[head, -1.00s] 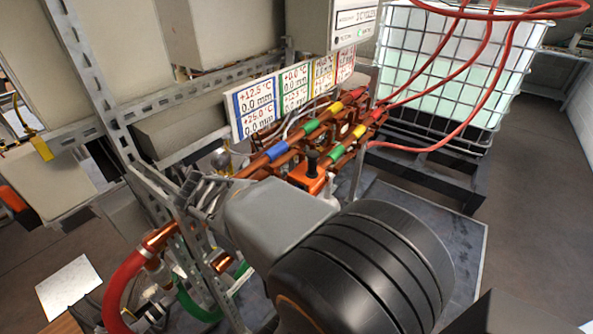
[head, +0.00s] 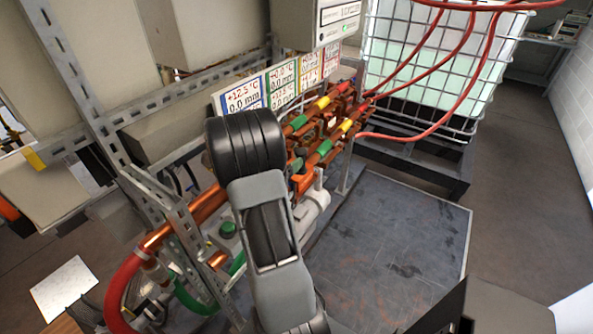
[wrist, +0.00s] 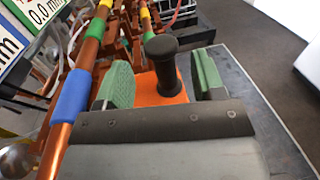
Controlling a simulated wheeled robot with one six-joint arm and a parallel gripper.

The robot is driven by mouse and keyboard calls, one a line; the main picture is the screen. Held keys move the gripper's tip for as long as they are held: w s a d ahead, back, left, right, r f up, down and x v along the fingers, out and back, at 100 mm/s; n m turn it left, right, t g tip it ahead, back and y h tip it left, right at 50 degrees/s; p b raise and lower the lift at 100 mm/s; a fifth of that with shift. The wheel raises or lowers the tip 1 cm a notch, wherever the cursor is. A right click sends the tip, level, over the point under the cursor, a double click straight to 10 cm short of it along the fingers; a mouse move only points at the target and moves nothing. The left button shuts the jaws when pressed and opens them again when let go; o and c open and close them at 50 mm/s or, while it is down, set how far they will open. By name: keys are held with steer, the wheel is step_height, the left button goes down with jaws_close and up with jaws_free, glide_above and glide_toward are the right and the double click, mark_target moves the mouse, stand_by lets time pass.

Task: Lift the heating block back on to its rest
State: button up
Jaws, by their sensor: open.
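The heating block (wrist: 168,90) is an orange block with an upright black knob (wrist: 162,62) on top, in the middle of the wrist view. My gripper (wrist: 163,72) is open, its green pads on either side of the knob. Gaps show between the knob and both pads, so nothing is held. In the head view my arm covers most of the gripper and block; a bit of orange (head: 302,183) that looks like the block shows right of the arm. The lower block and what it stands on are hidden. I cannot make out the rest.
Copper pipes with coloured bands (head: 323,103) run close to the gripper. Signboards (head: 242,96) and a slotted metal frame (head: 183,222) stand at left. Red hoses (head: 452,120) loop before a caged tank (head: 430,62). The dark metal plate (head: 395,245) at right is mostly bare.

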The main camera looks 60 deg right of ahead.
mark_target(293, 177)
step_height(293, 177, down, 4)
steer(key=shift+r, duration=0.25)
steer(key=shift+s+d+p, duration=0.15)
steer(key=shift+d+p, duration=0.15)
steer(key=shift+d, duration=0.55)
steer(key=shift+s+d+p, duration=0.25)
steer(key=shift+d+p, duration=0.1)
steer(key=shift+d, duration=1.1)
steer(key=shift+s+d+p, duration=0.2)
steer(key=shift+d+p, duration=0.15)
steer(key=shift+d, duration=1.05)
jaws_close()
